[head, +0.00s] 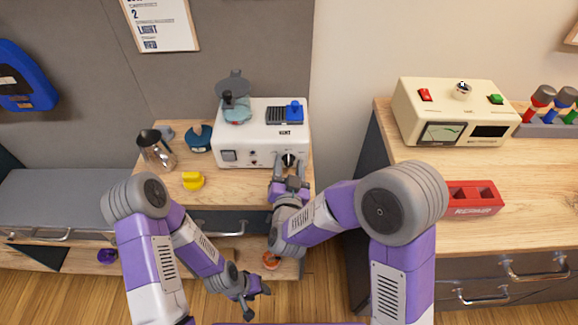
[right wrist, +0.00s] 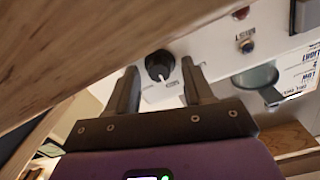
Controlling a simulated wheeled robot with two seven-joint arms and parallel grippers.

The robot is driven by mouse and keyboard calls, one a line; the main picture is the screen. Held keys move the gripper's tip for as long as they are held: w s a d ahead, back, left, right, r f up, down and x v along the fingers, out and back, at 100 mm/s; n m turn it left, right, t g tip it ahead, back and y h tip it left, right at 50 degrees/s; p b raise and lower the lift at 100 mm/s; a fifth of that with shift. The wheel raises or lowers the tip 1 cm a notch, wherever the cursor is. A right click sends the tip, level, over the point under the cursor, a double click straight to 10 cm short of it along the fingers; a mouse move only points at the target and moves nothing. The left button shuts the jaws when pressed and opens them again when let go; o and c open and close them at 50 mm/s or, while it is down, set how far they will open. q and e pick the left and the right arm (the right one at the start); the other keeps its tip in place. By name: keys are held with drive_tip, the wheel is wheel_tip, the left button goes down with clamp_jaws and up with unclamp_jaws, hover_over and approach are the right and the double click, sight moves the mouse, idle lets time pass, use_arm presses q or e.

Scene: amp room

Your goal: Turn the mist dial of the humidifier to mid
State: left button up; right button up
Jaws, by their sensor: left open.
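The white humidifier box (head: 240,161) stands on the wooden counter, with its front panel facing me. Its black mist dial (right wrist: 159,65) has a white pointer line and sits at the panel's lower right; it also shows in the head view (head: 289,159). In the right wrist view the pointer points toward the gripper side; the labels around it are too small to read. My right gripper (head: 290,168) is open in front of the dial. Its fingers (right wrist: 160,88) stand apart with the dial just beyond the tips, between them. My left gripper (head: 250,299) is open and empty, low in front of the counter.
A cream device (head: 455,112) and a red box (head: 473,198) sit on the right counter. A gap separates the two counters.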

drive_tip(key=s+p, duration=0.1)
drive_tip(key=s, duration=0.6)
drive_tip(key=shift+s+a+r, duration=0.1)
drive_tip(key=shift+s, duration=0.2)
idle(0.3)
